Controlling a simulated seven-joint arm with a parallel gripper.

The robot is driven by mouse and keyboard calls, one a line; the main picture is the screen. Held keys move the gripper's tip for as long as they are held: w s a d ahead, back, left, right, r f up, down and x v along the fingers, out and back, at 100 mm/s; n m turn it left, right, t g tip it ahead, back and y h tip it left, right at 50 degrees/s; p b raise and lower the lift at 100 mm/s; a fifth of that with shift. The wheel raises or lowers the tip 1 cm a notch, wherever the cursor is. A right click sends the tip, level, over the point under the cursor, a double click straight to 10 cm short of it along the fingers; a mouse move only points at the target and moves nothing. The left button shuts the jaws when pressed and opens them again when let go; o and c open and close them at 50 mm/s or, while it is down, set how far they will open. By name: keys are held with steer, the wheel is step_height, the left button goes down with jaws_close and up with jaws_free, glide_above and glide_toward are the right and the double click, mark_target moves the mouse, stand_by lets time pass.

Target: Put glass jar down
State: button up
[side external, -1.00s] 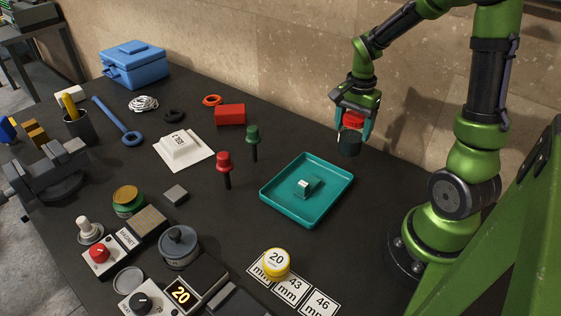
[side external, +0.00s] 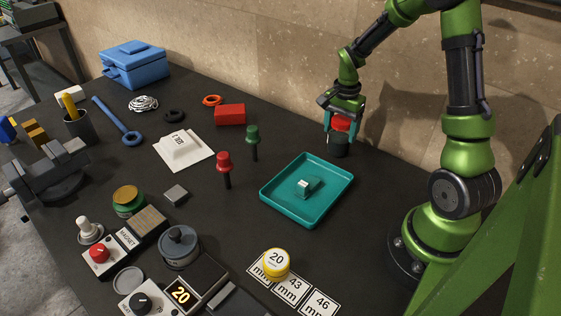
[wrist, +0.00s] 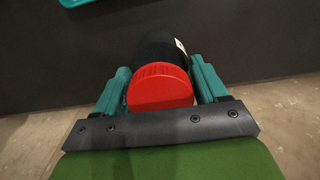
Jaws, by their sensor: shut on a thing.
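The jar (side external: 339,147) has a dark body and a red lid (side external: 341,124). In the side external view it is upright at the back of the dark table, behind the teal tray. My gripper (side external: 340,128) is shut on the jar, with its teal fingers on either side near the lid. In the wrist view the red lid (wrist: 160,88) sits between the two fingers (wrist: 160,92), and the dark body (wrist: 162,48) shows beyond it with a bit of white label. I cannot tell whether the jar's base touches the table.
The teal tray (side external: 274,197) with a small block in it lies in front of the jar. A green-handled peg (side external: 253,138) and a red-handled peg (side external: 224,162) stand to the left. The table around the jar is clear.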

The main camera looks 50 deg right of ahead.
steer(key=o, duration=1.3)
steer(key=shift+o, duration=0.2)
step_height(320, 180, up, 12)
steer(key=shift+f, duration=0.1)
steer(key=s+a+r+n+t, duration=0.2)
steer(key=s+a+n, duration=0.1)
steer(key=a, duration=0.4)
steer(key=s+a+r+n+t+y, duration=0.1)
steer(key=s+a+r+n+t, duration=0.1)
steer(key=a+n, duration=0.4)
steer(key=s+a+r+n+t+y, duration=0.1)
steer(key=s+a+r+n+t, duration=0.2)
steer(key=a, duration=0.6)
steer(key=shift+s+n, duration=0.5)
steer(key=shift+n, duration=0.5)
steer(key=shift+a, duration=0.1)
